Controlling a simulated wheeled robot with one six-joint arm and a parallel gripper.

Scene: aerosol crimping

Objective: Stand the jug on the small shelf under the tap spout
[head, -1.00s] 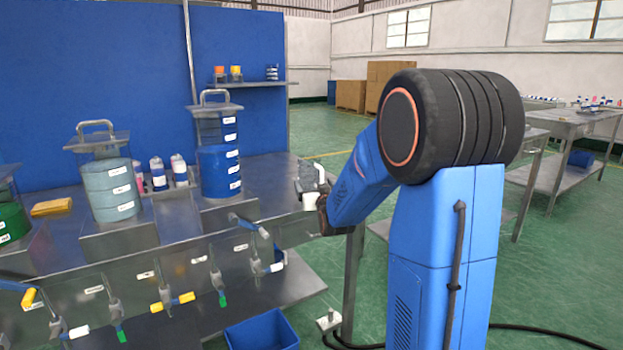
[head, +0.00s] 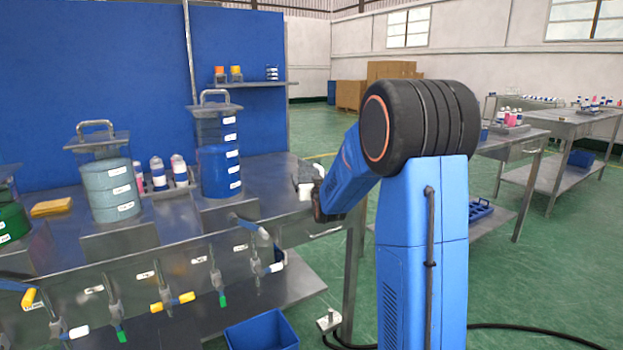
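My gripper (head: 312,192) is at the right end of the steel bench, at the end of my blue arm. A grey part and small white patches show at it, too small to tell whether they are the gripper or a held jug. Its fingers cannot be made out. Several taps with coloured levers line the bench front; one with a white end (head: 274,267) is nearest my gripper, to its lower left. A wide metal ledge (head: 290,285) runs below the taps; I cannot tell whether it is the small shelf. No jug is clearly identifiable.
A clear tank with blue contents (head: 220,170) and one with grey-blue contents (head: 118,190) stand on the bench (head: 270,175). Small bottles (head: 158,172) stand between them. A blue bin (head: 262,332) is below the ledge. Another table (head: 572,125) stands at right.

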